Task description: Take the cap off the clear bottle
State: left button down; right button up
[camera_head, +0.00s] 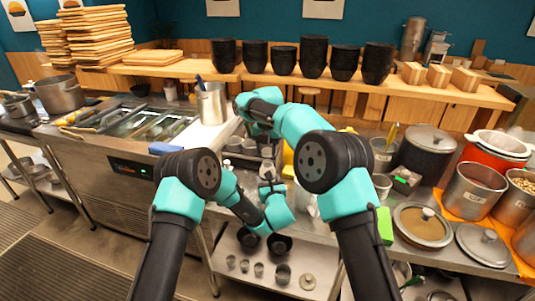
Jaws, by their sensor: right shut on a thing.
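My right arm reaches over from the right, and its gripper (267,152) points down above the middle of the steel counter. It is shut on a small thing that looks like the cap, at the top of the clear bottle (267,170). The bottle is small, pale and partly hidden, so I cannot tell whether the cap is still seated on it. My left arm comes in low from the left, and its gripper (272,188) is at the bottle's lower part. Its fingers are too small and covered to show whether they are open or shut.
A blue cloth (165,148) lies at the counter's edge. On the right are a black lidded pot (427,150), a green-topped box (404,181) and a glass-lidded pan (423,226). Black bowls line the back shelf.

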jog(key=shift+r, duration=0.95)
pick_arm(q)
jog(key=shift+c, duration=0.6)
grip_release()
jog(key=v, duration=1.2)
